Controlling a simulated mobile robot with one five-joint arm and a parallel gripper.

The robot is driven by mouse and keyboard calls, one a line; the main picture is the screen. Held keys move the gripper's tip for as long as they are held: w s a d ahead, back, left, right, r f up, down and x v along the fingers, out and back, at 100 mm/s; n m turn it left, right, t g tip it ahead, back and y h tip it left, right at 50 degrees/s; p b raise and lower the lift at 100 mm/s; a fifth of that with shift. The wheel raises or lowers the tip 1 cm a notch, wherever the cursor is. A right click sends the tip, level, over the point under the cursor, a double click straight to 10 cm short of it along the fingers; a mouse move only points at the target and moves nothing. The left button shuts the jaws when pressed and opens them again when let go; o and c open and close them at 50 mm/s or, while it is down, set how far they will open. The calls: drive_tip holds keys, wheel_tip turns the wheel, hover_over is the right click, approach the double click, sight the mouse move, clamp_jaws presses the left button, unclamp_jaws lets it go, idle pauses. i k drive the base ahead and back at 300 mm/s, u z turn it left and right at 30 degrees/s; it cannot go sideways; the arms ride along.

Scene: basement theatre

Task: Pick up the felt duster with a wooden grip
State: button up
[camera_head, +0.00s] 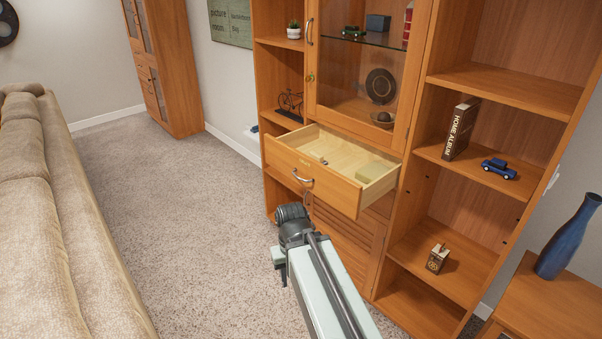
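The wooden drawer (315,181) of the cabinet is pulled open. Inside it, a pale yellowish block (375,171) lies near the right end. It may be the felt duster, but no separate wooden grip can be made out. A small grey item (323,161), too small to identify, lies near the middle of the drawer. My gripper (292,213) shows as a dark shape at the end of my arm, in front of and below the drawer front in the picture. Its fingers cannot be made out, and I see nothing held.
The drawer sticks out from the tall cabinet. Right shelves hold a Home Album book (460,129), a blue toy truck (499,168) and a small box (437,258). A blue vase (568,237) stands at far right. A beige sofa (38,220) lines the left; carpet between is clear.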

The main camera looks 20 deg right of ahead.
sight(319, 157)
drive_tip(key=u, duration=0.2)
drive_tip(key=k, duration=0.9)
drive_tip(key=u, duration=0.1)
drive_tip(key=i, duration=0.85)
drive_tip(key=z, duration=0.55)
drive_tip(key=i, duration=1.6)
drive_tip(key=u, duration=1.1)
